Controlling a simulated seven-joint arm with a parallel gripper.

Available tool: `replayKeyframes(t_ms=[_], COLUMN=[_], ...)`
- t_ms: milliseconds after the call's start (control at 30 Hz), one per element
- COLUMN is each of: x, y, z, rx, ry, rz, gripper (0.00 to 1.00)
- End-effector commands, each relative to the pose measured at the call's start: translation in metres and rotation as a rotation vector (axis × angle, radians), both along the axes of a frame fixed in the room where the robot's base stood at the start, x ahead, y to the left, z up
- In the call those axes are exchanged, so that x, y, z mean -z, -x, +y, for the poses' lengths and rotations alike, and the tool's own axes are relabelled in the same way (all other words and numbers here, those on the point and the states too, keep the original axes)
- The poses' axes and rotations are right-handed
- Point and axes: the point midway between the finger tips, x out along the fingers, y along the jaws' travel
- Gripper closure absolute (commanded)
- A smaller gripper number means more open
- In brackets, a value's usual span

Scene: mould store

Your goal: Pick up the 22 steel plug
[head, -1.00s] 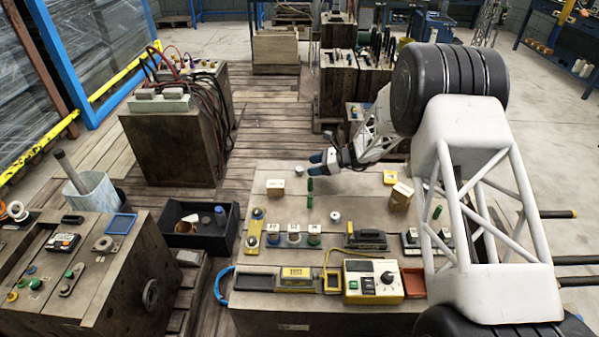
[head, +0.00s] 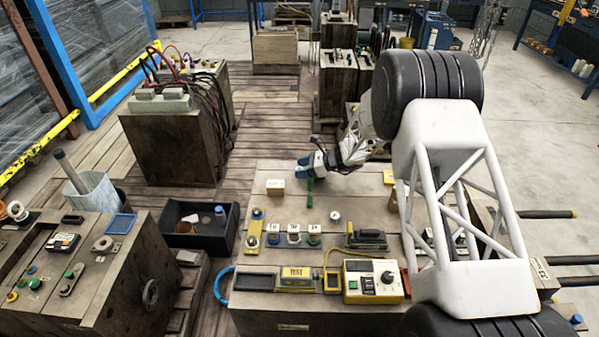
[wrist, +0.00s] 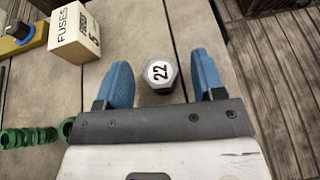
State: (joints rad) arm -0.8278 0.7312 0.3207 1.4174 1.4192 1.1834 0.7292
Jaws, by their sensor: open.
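The 22 steel plug (wrist: 160,74) is a grey hexagonal piece with a white top marked 22. In the wrist view it appears between the two blue fingers of my gripper (wrist: 160,68), with a visible gap on each side. My gripper is open and empty, and nothing is seen touching the plug. In the head view my gripper (head: 306,165) is over the far part of the bench, and the plug cannot be made out there behind the fingers.
A FUSES box (wrist: 75,34) stands left of my gripper. In the head view a yellow-and-white meter (head: 373,281) sits at the bench front. The bench's far edge is close to the plug.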

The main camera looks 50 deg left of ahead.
Motion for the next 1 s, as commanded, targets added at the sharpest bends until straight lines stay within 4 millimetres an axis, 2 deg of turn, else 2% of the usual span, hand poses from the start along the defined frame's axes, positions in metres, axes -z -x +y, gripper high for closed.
replayKeyframes(t_ms=[67, 100, 433, 767, 1000], x=[0.000, 0.000, 0.000, -0.001, -0.012], y=[0.000, 0.000, 0.000, 0.000, 0.000], z=[0.000, 0.000, 0.000, 0.000, 0.000], rx=[0.000, 0.000, 0.000, 0.000, -0.001], ry=[0.000, 0.000, 0.000, 0.000, -0.001], rz=[0.000, 0.000, 0.000, 0.000, -0.001], gripper=[0.37, 0.41, 0.91, 0.93, 0.93])
